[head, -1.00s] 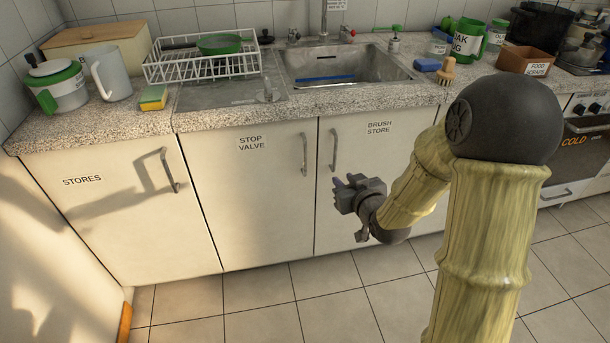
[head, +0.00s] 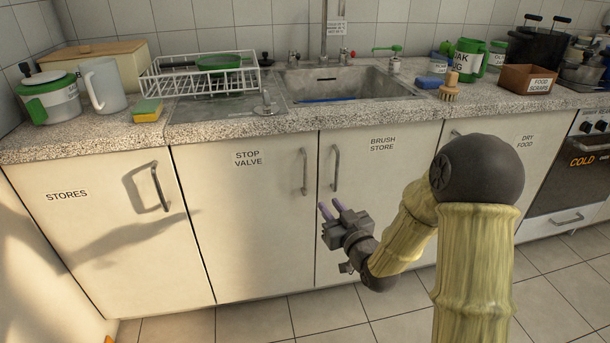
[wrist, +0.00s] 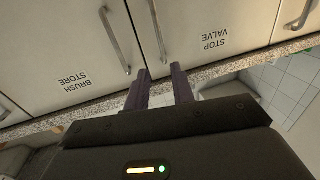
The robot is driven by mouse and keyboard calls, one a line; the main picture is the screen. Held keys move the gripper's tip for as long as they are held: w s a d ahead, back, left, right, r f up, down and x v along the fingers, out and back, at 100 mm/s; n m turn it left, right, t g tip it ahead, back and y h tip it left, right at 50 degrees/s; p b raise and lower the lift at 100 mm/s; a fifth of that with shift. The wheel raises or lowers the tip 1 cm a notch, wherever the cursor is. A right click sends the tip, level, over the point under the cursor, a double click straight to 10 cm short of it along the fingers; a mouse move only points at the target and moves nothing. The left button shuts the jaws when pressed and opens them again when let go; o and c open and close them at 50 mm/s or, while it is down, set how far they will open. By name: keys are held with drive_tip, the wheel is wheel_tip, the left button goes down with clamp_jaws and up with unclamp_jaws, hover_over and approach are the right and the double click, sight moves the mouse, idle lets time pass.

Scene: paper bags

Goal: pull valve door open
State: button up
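The valve door (head: 245,215) is the cream cabinet door labelled STOP VALVE, and it is closed. Its grey vertical bar handle (head: 304,171) is near its top right edge. In the wrist view, which is upside down, the valve door (wrist: 205,15) is at upper right and its handle (wrist: 158,32) lies above the fingers. My gripper (head: 330,206) is in front of the cabinets, below and right of that handle in the head view. Its two purple fingers (wrist: 159,86) are apart with nothing between them. They appear clear of the handle.
The BRUSH STORE door (head: 378,190) is close on the right, with its handle (head: 335,168) beside the valve handle. The STORES door (head: 100,240) is on the left. The speckled worktop (head: 130,130) juts above the doors. The tiled floor (head: 250,322) in front looks clear.

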sight(306, 175)
drive_tip(key=b+x, duration=0.2)
drive_tip(key=x, duration=1.4)
drive_tip(key=shift+w+a, duration=0.15)
drive_tip(key=shift+w, duration=0.1)
clamp_jaws()
